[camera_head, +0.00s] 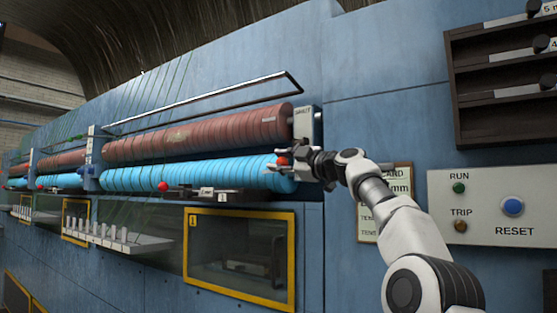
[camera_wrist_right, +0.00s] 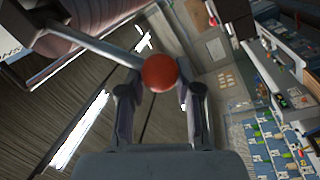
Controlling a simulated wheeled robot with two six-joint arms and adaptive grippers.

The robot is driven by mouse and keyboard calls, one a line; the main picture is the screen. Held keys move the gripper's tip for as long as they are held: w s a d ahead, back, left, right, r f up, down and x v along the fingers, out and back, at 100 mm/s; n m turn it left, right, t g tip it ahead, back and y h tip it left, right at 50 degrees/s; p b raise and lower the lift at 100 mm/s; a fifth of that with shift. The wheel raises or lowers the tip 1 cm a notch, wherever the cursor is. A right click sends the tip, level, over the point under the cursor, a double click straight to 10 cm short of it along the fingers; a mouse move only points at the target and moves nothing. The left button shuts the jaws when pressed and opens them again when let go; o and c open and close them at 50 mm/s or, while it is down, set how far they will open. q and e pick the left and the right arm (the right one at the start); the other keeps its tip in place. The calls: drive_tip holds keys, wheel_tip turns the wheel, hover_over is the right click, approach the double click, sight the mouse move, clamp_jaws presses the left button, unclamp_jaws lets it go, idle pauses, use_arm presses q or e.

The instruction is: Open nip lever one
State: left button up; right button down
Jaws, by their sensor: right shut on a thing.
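My right gripper (camera_head: 287,166) reaches in from the right at the right end of the blue roller (camera_head: 200,174). It is shut on the red ball knob (camera_head: 282,161) of nip lever one. In the right wrist view the red knob (camera_wrist_right: 160,72) sits between the fingertips of the right gripper (camera_wrist_right: 158,88). The lever's pale rod (camera_wrist_right: 95,45) runs from the knob to the upper left, where the roller end shows. In the head view the rod is mostly hidden by the gripper. My left gripper is not in view.
A yellow-framed window (camera_head: 238,295) is below. A RUN/TRIP/RESET panel (camera_head: 495,206) and a dark shelf rack (camera_head: 466,88) are right. Another red knob (camera_head: 163,186) is left.

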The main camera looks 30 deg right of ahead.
drive_tip(key=shift+w+d+f, duration=0.15)
drive_tip(key=shift+d+f, duration=0.05)
drive_tip(key=shift+f, duration=0.1)
drive_tip(key=c, duration=0.8)
unclamp_jaws()
drive_tip(key=shift+o, duration=0.2)
drive_tip(key=shift+w, duration=0.1)
drive_tip(key=shift+s+d, duration=0.15)
drive_tip(key=shift+s, duration=0.05)
drive_tip(key=v, duration=0.7)
drive_tip(key=shift+s+d+r, duration=0.1)
drive_tip(key=shift+d+r, duration=0.1)
drive_tip(key=shift+a, duration=0.5)
drive_tip(key=shift+d, duration=0.1)
drive_tip(key=shift+d, duration=0.1)
